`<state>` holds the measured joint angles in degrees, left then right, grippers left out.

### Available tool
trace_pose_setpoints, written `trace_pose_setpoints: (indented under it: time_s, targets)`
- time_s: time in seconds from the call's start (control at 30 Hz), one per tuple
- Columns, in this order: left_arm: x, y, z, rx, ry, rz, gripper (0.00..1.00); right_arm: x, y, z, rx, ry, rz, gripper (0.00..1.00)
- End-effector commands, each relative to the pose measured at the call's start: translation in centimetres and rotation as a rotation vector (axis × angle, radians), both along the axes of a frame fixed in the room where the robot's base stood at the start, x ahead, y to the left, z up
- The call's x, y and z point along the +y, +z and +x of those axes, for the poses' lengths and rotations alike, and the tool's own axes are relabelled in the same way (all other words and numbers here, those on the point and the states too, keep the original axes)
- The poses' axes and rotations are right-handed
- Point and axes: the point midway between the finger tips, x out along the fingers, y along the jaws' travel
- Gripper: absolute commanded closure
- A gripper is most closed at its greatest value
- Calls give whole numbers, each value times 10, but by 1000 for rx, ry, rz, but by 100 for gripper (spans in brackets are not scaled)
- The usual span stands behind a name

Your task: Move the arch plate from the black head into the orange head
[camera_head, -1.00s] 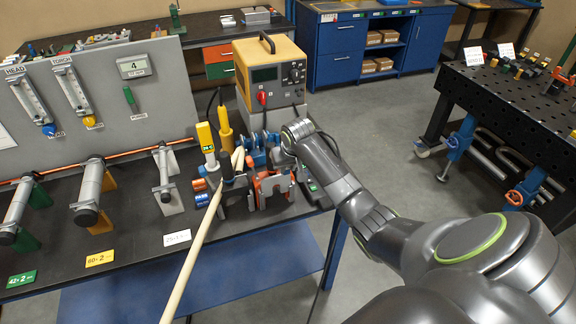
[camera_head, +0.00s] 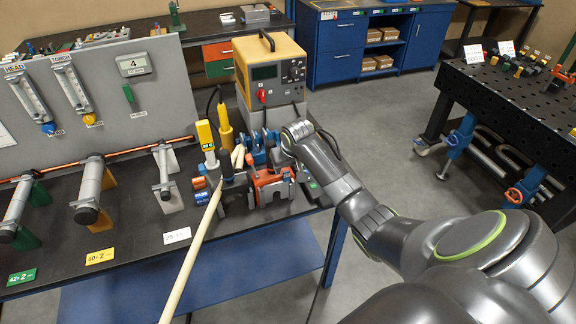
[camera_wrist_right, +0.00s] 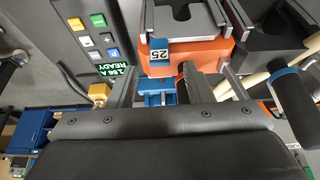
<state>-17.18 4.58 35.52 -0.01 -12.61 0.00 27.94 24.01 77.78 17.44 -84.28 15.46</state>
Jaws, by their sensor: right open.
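The orange head (camera_head: 272,186) stands near the right end of the bench, with the black head (camera_head: 236,196) to its left. In the right wrist view, a grey arch plate (camera_wrist_right: 211,18) with a U-shaped cut-out lies at the orange head (camera_wrist_right: 182,57), beside a blue "25" tag. The black head (camera_wrist_right: 268,45) is at its right; I see a dark cut-out there. My right gripper (camera_wrist_right: 182,84) is open, its fingers apart just short of the orange head, holding nothing visible. In the head view its fingertips are hard to make out. My left gripper is out of view.
A yellow-topped power unit (camera_head: 270,75) stands behind the heads. A long pale rod (camera_head: 190,260) crosses the bench's front edge. A black-handled tool (camera_wrist_right: 293,105) is close to the right finger. Grey tubes on stands fill the bench's left.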

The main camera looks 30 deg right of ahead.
Motion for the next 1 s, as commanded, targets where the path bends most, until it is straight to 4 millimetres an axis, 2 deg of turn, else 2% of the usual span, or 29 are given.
trace_pose_setpoints:
  time_s: [0.17, 0.37, 0.67, 0.9, 0.93, 1.0]
  targets:
    - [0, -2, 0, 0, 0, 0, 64, 0, 5, -2, -2, 0, 0, 54]
    - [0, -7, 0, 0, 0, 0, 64, 3, 28, -11, -4, 2, -2, 54]
    - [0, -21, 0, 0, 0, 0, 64, 8, 82, -33, -6, 2, -4, 54]
    - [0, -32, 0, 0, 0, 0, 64, 13, 132, -53, -5, 1, -4, 54]
    - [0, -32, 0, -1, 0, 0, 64, 14, 137, -55, -5, 2, -4, 54]
    - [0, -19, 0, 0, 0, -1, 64, 15, 151, -59, -2, 1, -2, 54]
